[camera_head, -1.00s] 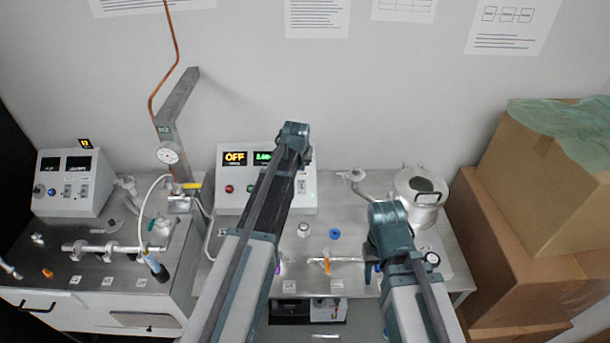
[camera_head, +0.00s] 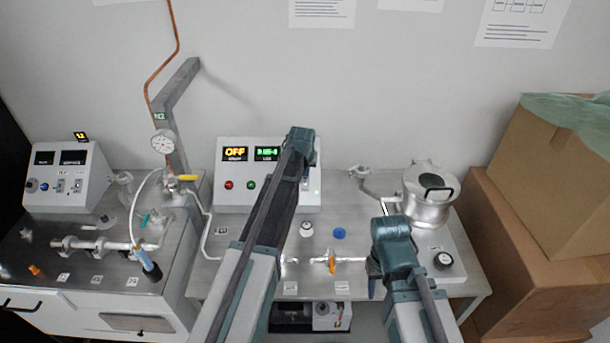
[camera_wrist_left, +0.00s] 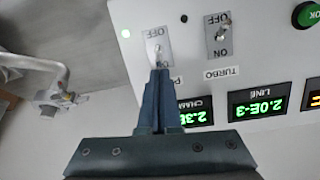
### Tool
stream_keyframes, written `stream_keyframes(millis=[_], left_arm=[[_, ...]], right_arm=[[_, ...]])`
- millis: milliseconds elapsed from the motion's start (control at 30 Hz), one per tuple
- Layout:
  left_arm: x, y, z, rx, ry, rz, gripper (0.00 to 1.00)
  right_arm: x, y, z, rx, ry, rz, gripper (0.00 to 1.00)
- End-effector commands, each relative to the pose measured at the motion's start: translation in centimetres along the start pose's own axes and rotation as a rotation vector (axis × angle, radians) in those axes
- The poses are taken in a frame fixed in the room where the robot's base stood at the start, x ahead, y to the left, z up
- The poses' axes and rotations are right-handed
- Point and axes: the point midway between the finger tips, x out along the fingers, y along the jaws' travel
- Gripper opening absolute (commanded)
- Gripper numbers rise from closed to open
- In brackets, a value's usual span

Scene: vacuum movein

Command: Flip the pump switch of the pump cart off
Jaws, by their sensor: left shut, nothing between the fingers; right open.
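The pump cart's grey control box (camera_head: 228,197) stands at the middle back of the bench, with an amber "OFF" display and a green readout. In the left wrist view, the pump switch (camera_wrist_left: 157,50) is a small metal toggle on a grey plate; its upper label reads OFF upside down. My left gripper (camera_wrist_left: 158,72) is shut and empty, its fingertips right at the toggle; I cannot tell whether they touch. They hide the plate's lower part, and the lever position is unclear. My right gripper (camera_head: 374,268) is open, low over the bench front, partly hidden by its wrist.
A turbo switch (camera_wrist_left: 220,36) sits beside the pump switch, with a green OK button (camera_wrist_left: 307,14) further right. A metal chamber (camera_head: 430,195) stands right of the box, cardboard boxes (camera_head: 560,190) further right. A second control box (camera_head: 68,182) stands at left.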

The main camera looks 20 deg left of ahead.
Motion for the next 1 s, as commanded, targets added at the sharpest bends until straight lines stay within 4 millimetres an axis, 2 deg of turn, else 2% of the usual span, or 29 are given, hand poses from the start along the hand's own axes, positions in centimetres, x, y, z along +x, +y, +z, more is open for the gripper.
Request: stream_keyframes(millis=[33, 100, 467, 1000], left_arm=[[0.7, 0.0, 0.1, 0.000, 0.000, 0.000, 0.00], [0.9, 0.0, 0.0, 0.000, 0.000, 0.000, 0.00], [0.8, 0.0, 0.0, 0.000, 0.001, 0.000, 0.00], [0.7, 0.1, 0.6, 0.004, 0.091, -0.014, 0.00]], right_arm=[[0.7, -0.1, 0.0, 0.000, 0.000, 0.000, 0.48], [0.8, -0.1, -0.1, 0.000, 0.000, 0.000, 0.48], [0.8, -0.1, 0.0, 0.000, 0.000, 0.000, 0.48], [1.9, -0.2, -0.1, 0.001, 0.000, 0.000, 0.48]])
